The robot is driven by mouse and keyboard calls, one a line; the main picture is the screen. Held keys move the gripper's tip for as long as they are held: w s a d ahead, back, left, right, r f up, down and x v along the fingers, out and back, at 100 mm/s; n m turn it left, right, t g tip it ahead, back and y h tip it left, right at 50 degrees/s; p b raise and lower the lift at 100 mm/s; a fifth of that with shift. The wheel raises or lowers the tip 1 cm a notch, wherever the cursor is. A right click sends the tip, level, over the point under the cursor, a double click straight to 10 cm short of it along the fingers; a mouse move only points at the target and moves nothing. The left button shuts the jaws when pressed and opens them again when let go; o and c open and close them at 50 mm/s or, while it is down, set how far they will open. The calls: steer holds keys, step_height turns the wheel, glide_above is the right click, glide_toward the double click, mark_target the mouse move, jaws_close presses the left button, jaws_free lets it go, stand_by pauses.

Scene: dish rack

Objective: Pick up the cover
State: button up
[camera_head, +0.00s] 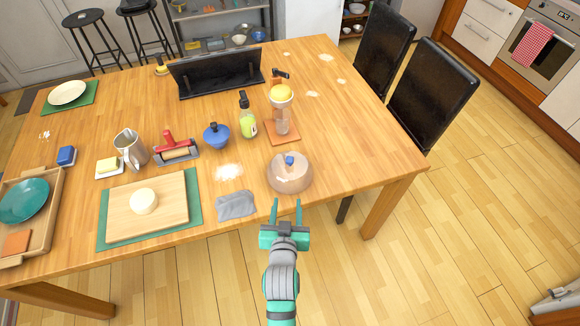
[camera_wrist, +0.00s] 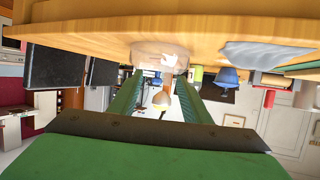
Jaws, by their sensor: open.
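The cover (camera_head: 289,175) is a pinkish, see-through dome with a small blue knob on top. It stands on the wooden table close to its front edge, right of the grey cloth. My gripper (camera_head: 286,207) is open and empty, just in front of the cover at the table's front edge, with its two green fingers pointing towards it. The wrist view is upside down; there the cover (camera_wrist: 147,52) shows beyond the fingertips, and its knob looks pale. I cannot tell the exact gap between the fingertips and the cover.
A grey cloth (camera_head: 236,205) lies left of the cover. A cutting board (camera_head: 170,188) is further left. The tabletop right of the cover is clear.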

glide_toward(289, 161)
steer(key=shift+h, duration=0.3)
steer(key=x, duration=0.6)
steer(key=shift+d, duration=0.2)
steer(key=shift+a+x, duration=0.15)
steer(key=shift+x, duration=1.15)
steer(key=shift+a+x, duration=0.15)
steer(key=shift+x, duration=1.15)
steer(key=shift+f, duration=0.1)
steer(key=shift+c, duration=0.4)
jaws_close()
